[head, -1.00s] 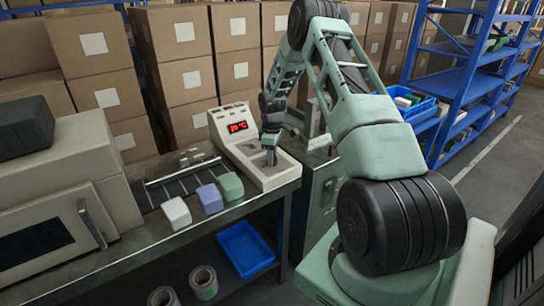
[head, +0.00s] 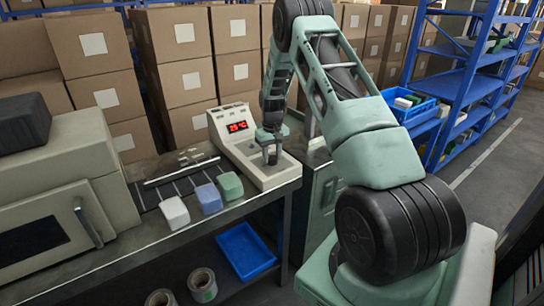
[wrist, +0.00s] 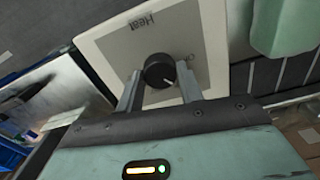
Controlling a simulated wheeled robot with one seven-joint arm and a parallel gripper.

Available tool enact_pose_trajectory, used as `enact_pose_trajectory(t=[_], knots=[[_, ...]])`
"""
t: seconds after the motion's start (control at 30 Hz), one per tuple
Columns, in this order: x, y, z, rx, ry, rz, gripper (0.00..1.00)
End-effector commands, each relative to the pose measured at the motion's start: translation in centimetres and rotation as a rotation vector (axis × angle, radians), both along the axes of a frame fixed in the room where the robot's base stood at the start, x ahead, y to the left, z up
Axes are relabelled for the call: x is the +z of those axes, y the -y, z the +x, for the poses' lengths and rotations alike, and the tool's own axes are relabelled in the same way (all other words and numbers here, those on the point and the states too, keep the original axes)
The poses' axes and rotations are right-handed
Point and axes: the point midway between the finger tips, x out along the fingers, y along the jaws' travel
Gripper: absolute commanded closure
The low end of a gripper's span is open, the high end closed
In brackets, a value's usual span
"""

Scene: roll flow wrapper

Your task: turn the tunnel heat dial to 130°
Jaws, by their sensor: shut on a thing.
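The heat dial (wrist: 158,72) is a round black knob with a pale pointer line, on a light panel (wrist: 110,48) marked "Heat" in the wrist view. My gripper (wrist: 158,80) has one finger on each side of the knob and is shut on it. In the head view, my gripper (head: 271,160) reaches down onto the sloped front of the beige control box (head: 245,160) and hides the dial. The box's red display (head: 238,127) seems to read 25 °C, but the digits are small.
A short conveyor with white (head: 174,212), blue (head: 209,198) and green (head: 230,185) blocks lies left of the box. A beige machine (head: 70,190) stands further left. Stacked cartons (head: 185,75) fill the back. A blue tray (head: 245,250) sits on the shelf below.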

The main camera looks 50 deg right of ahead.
Motion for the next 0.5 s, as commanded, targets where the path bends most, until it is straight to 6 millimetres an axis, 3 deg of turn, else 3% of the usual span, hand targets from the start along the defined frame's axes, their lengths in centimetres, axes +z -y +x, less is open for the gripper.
enact_pose_trajectory(t=[0.5], knots=[[0.1, 0.03, 0.05, -0.135, 0.001, -0.002, 0.86]])
